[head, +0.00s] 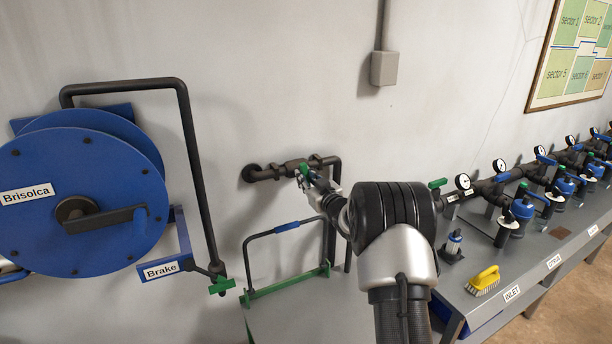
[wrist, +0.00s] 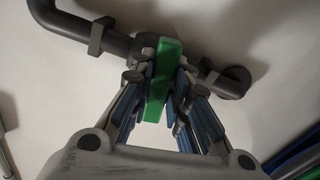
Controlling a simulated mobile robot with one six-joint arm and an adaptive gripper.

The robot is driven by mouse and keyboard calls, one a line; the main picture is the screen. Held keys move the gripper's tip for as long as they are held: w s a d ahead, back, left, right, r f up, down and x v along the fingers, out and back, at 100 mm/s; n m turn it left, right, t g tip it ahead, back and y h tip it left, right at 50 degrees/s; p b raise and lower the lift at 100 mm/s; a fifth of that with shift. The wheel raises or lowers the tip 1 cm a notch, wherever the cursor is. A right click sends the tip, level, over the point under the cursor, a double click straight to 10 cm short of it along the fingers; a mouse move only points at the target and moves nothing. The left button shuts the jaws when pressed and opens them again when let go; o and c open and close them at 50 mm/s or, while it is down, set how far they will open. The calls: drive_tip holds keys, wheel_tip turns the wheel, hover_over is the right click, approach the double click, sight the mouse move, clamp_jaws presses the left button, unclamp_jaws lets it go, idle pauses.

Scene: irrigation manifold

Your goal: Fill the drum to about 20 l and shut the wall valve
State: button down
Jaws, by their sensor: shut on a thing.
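The wall valve sits on a dark pipe (head: 275,173) on the wall, in the middle of the head view. Its green handle (wrist: 162,70) is between my gripper's (wrist: 158,95) fingers in the wrist view, which are closed on it from both sides. The handle lies across the pipe there. In the head view my gripper (head: 310,178) is at the valve and covers part of it. From the valve a pipe bends downward on the right, partly behind my arm. I cannot make out the drum or any water level.
A blue hose reel (head: 85,215) with a brake lever stands at left. A green-edged grey cart (head: 290,290) with a blue-gripped bar is below the valve. At right a grey bench (head: 485,310) carries a manifold with gauges, blue filters and a yellow brush (head: 483,281).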

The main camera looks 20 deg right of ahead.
drive_tip(key=shift+m+p, duration=0.3)
drive_tip(key=shift+m, duration=0.6)
drive_tip(key=c, duration=1.5)
unclamp_jaws()
drive_tip(key=shift+s, duration=0.1)
drive_tip(key=s, duration=1.1)
drive_tip(key=shift+s+d, duration=0.15)
drive_tip(key=shift+s, duration=0.25)
